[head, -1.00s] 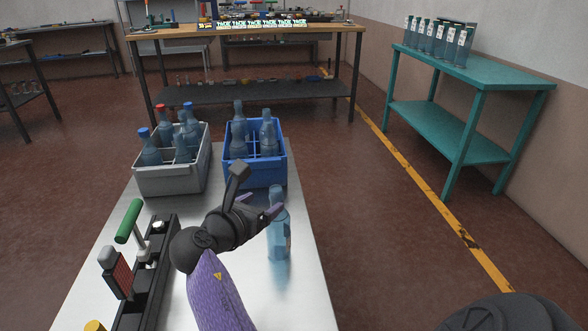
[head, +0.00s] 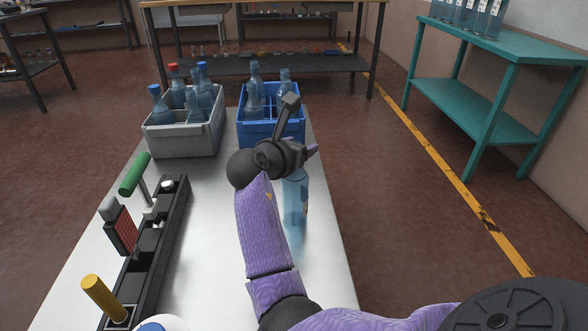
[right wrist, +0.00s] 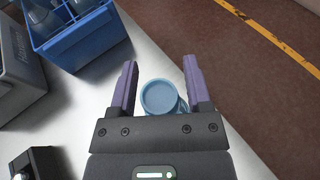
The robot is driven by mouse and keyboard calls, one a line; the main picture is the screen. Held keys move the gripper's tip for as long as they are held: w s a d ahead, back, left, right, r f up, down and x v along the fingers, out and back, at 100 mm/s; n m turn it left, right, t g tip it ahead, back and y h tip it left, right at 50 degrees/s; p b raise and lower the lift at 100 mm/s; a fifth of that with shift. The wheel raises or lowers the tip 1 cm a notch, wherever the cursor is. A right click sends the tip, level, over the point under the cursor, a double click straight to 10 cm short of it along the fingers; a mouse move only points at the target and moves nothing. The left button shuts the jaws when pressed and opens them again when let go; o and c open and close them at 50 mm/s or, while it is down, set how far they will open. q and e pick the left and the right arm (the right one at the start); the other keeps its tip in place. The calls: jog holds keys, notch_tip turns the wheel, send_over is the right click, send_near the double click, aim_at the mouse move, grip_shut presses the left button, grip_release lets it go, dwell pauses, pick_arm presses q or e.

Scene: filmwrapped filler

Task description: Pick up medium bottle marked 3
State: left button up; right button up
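A translucent blue bottle (head: 295,208) stands upright on the metal table, right of its middle, with its upper part hidden behind my right gripper (head: 312,151). I cannot read a number on it. In the right wrist view the round blue bottle (right wrist: 161,98) shows from above between the two purple fingers of my right gripper (right wrist: 159,66). The fingers are spread, with a gap on the left side; the right finger is very close to the bottle, and I cannot tell whether it touches. My left gripper is not in view.
A blue crate (head: 270,131) and a grey crate (head: 182,141), both holding bottles, stand at the table's far end. A black fixture with a green handle (head: 134,174) lies along the left. A teal table (head: 500,52) with several bottles stands at right.

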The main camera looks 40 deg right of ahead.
grip_shut()
